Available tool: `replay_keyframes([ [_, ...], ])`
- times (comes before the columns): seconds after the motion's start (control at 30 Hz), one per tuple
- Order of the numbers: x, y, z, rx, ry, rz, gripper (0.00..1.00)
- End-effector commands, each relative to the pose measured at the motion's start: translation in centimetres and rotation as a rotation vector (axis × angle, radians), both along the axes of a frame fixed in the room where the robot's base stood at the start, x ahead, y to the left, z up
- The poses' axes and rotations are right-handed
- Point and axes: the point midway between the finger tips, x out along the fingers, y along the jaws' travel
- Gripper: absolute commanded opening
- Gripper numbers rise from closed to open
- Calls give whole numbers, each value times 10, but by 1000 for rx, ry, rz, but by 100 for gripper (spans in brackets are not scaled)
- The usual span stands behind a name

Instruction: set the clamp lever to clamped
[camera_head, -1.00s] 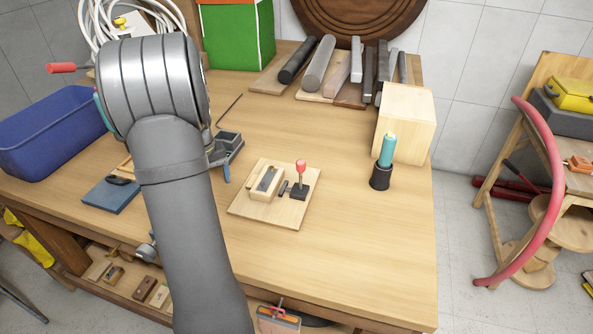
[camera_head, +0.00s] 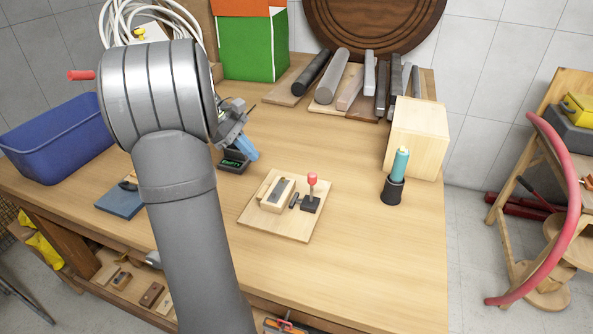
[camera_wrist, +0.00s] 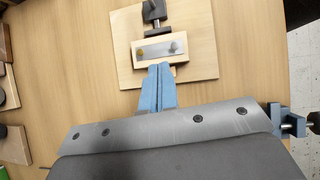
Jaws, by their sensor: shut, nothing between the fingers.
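The toggle clamp (camera_head: 311,204) is dark, at the right of a light wooden board (camera_head: 287,231) on the bench. Its lever (camera_head: 312,179) has a red knob and stands about upright. The clamp's plunger points at a wooden block (camera_head: 271,203) with a metal plate; I cannot tell if they touch. The wrist view shows the block (camera_wrist: 140,61) and the clamp's dark body (camera_wrist: 153,12) at the top edge; the red knob is out of that view. My gripper (camera_head: 254,157) has blue fingers, shut and empty. In the wrist view its fingertips (camera_wrist: 159,68) appear beside the block's near edge.
A black holder with a teal-handled tool (camera_head: 400,165) stands right of the board, before a wooden cube (camera_head: 420,135). Metal bars lie at the back. A blue bin (camera_head: 50,150) is at left.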

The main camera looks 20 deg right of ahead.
Motion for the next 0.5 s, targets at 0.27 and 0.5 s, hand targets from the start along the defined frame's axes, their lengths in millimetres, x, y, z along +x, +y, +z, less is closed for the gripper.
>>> replay_keyframes([
  [0.27,-8,-10,29,-49,111,74,0],
  [0.5,-8,-10,29,-49,111,74,0],
])
